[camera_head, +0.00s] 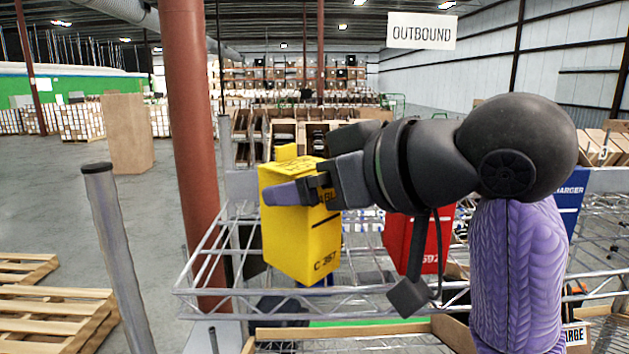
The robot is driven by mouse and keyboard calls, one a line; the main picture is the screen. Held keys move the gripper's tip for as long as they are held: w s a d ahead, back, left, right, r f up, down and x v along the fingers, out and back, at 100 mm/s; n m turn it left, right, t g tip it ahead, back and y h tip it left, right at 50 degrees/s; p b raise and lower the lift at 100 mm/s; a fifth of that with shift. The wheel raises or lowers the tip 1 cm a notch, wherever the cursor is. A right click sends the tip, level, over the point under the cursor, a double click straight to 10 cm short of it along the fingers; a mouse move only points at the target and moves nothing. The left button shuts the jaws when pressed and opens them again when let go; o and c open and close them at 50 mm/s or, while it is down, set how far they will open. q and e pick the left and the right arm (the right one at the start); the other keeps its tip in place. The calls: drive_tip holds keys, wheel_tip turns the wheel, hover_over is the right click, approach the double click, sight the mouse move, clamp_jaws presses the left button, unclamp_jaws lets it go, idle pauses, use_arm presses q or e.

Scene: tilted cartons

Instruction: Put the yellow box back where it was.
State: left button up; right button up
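The yellow box (315,245), marked "C 367", stands upright and slightly turned at the picture's middle left, over the wire rack (215,291). My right arm comes in from the right and reaches across to it. My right gripper (292,188) is at the box's upper part, with one purple-tipped finger lying along its near face. The other finger is hidden, but the gripper looks closed on the box. The box's bottom corner shows just above the rack's front rail; whether it touches anything is unclear. My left gripper is not in view.
A red box (400,240) stands to the right, partly behind my arm. A blue box (570,195) labelled "CHARGER" is at the far right. A metal post (118,260) rises at the left. An open carton (340,331) is at the front. Pallets (50,310) lie on the floor.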

drive_tip(key=shift+r, duration=0.1)
drive_tip(key=b+v, duration=0.3)
drive_tip(key=v, duration=0.9)
